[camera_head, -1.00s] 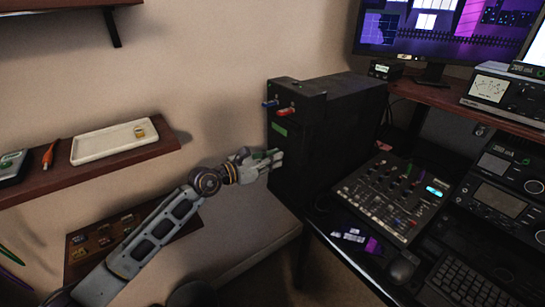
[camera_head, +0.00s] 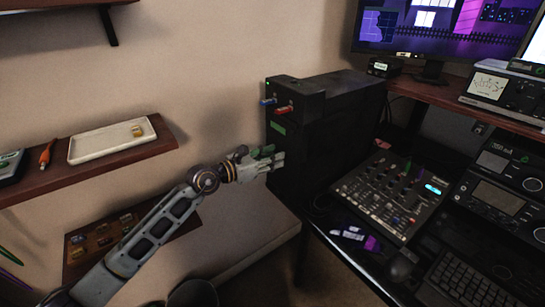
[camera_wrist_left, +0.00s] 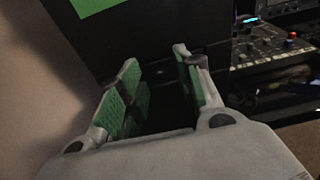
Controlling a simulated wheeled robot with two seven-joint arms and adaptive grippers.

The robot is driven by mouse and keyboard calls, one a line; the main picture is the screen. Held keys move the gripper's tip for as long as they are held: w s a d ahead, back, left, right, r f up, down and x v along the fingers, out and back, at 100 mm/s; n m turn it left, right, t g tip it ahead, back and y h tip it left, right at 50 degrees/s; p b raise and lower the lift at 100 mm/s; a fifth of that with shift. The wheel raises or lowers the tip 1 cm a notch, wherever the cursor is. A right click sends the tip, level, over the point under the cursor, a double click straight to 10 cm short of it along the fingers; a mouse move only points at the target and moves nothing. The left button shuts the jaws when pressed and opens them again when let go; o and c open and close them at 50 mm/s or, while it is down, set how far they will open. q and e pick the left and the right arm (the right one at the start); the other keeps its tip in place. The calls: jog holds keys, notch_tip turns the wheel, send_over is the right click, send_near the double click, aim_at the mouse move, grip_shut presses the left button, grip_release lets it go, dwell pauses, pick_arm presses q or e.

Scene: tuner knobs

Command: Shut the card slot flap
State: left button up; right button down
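The tall black box (camera_head: 330,125) stands on the desk's left side, with a green label (camera_head: 278,127) on its front. The label also shows in the left wrist view (camera_wrist_left: 97,5). Below it is a dark front face (camera_wrist_left: 160,30); I cannot make out the flap's edges or angle. My left gripper (camera_head: 274,160) is at the lower front of the box, below the label. In the left wrist view my left gripper (camera_wrist_left: 158,75) has its green-padded fingers apart, pointing at the dark face, with nothing seen held between them. Contact cannot be told. My right gripper is out of view.
Blue (camera_head: 269,102) and red (camera_head: 284,109) pieces stick out at the box's top front. A mixer (camera_head: 390,195) stands right of the box. A wall shelf with a white tray (camera_head: 110,142) is at left, above a lower shelf (camera_head: 75,262).

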pick_arm(q)
jog(key=v, duration=1.1)
jog(key=shift+s+a, duration=0.2)
jog(key=shift+a, duration=0.05)
dwell(0.3)
dwell(0.3)
